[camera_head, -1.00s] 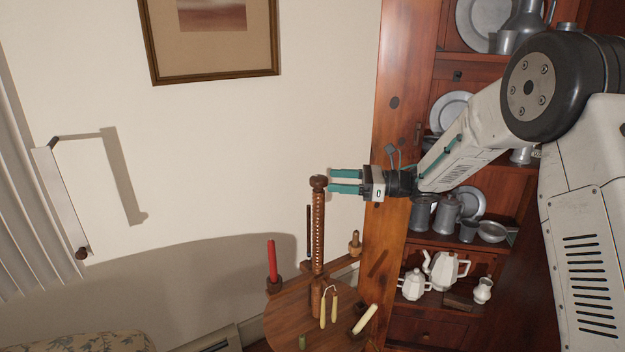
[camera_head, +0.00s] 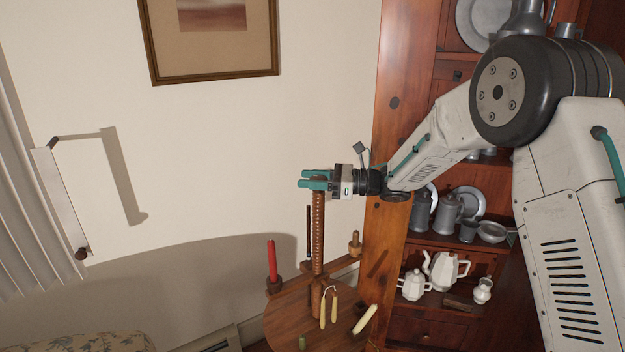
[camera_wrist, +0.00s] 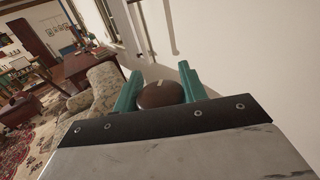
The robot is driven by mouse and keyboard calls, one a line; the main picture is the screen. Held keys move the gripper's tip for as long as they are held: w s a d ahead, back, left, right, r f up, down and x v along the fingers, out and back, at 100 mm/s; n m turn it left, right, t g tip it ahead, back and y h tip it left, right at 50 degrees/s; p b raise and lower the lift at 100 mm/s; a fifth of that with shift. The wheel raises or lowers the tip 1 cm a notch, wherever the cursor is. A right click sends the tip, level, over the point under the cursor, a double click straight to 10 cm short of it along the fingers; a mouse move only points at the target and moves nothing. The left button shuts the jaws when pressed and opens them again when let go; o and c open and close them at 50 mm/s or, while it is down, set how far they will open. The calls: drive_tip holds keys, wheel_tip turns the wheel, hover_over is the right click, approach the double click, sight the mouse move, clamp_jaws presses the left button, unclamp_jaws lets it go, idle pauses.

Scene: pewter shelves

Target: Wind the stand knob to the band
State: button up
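A wooden stand has an upright threaded post (camera_head: 317,235) rising from a round wooden table. The round brown knob (camera_wrist: 162,95) at the post's top has a short pale mark on it. In the head view the knob is mostly hidden by my gripper (camera_head: 314,180), which reaches in level from the right. In the wrist view one teal finger of my gripper (camera_wrist: 158,88) lies on each side of the knob. No clear gap shows; I cannot tell whether the fingers press on it. A dark upright rod (camera_head: 308,232) stands beside the post. I cannot make out a band.
A wooden cupboard (camera_head: 390,110) with pewter stands to the right. The wall behind the post is clear.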

drive_tip(key=shift+w+m+t, duration=0.1)
drive_tip(key=shift+m+t, duration=0.3)
drive_tip(key=shift+t, duration=0.2)
drive_tip(key=m+t+h, duration=0.1)
drive_tip(key=m+t, duration=0.1)
drive_tip(key=m+t+h, duration=0.1)
drive_tip(key=t, duration=0.2)
drive_tip(key=m+t+h, duration=0.1)
drive_tip(key=m+t, duration=0.1)
drive_tip(key=t, duration=0.1)
drive_tip(key=shift+w+d+m+h, duration=0.15)
drive_tip(key=shift+w+m+h, duration=0.15)
drive_tip(key=shift+w, duration=0.05)
drive_tip(key=m+t+h, duration=0.2)
drive_tip(key=t+h, duration=0.1)
drive_tip(key=shift+w+d+m, duration=0.15)
drive_tip(key=shift+w+m, duration=0.05)
drive_tip(key=shift+m, duration=0.2)
drive_tip(key=shift+w+d+m+t+h, duration=0.1)
drive_tip(key=shift+d+m+t+h, duration=0.05)
drive_tip(key=shift+m+t+h, duration=0.65)
drive_tip(key=shift+h, duration=0.3)
drive_tip(key=o, duration=1)
drive_tip(key=shift+d, duration=0.1)
drive_tip(key=shift+v, duration=3.85)
